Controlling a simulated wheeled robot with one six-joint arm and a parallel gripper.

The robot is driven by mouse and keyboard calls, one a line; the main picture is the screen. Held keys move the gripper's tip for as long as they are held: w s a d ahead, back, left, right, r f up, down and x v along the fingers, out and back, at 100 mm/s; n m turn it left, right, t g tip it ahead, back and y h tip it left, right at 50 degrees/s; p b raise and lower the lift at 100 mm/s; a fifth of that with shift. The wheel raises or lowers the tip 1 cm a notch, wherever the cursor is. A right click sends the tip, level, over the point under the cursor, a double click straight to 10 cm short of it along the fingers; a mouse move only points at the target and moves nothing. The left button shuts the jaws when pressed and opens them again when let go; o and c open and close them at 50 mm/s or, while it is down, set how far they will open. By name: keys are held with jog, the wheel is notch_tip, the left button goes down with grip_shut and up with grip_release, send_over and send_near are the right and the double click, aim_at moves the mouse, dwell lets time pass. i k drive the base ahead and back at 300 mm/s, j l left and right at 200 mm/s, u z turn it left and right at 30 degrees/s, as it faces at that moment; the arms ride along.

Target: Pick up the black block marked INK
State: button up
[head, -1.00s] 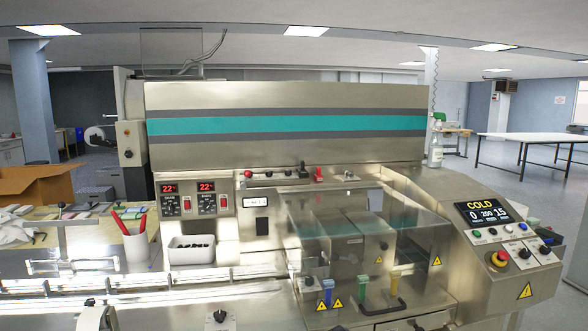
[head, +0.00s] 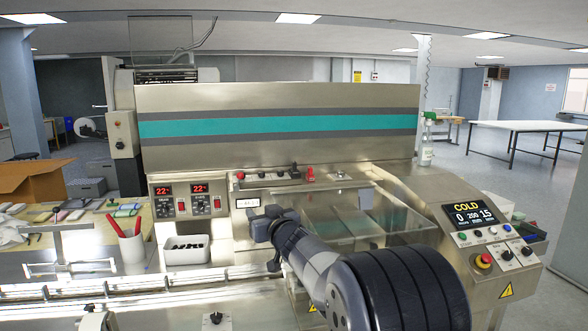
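A white bin (head: 187,256) sits on the machine's front ledge, left of centre, with several small black pieces (head: 187,242) inside. I cannot read any INK marking on them at this size. My arm reaches in from the lower right, and its dark end with my gripper (head: 272,262) is right of the bin, apart from it in the picture. The fingers are too small and dark to tell open from shut. My arm hides the lower middle of the machine front.
A white cup with red-handled tools (head: 132,250) stands left of the bin. A clear guard (head: 345,225) is behind my arm. The control panel (head: 480,228), reading COLD, is at the right. A cardboard box (head: 32,180) is at the far left.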

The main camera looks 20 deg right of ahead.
aim_at(294, 170)
jog(key=i+j+z, duration=0.3)
jog(key=i, duration=0.15)
jog(key=i+j+z, duration=0.3)
jog(key=i+l, duration=0.3)
jog(key=i, duration=0.15)
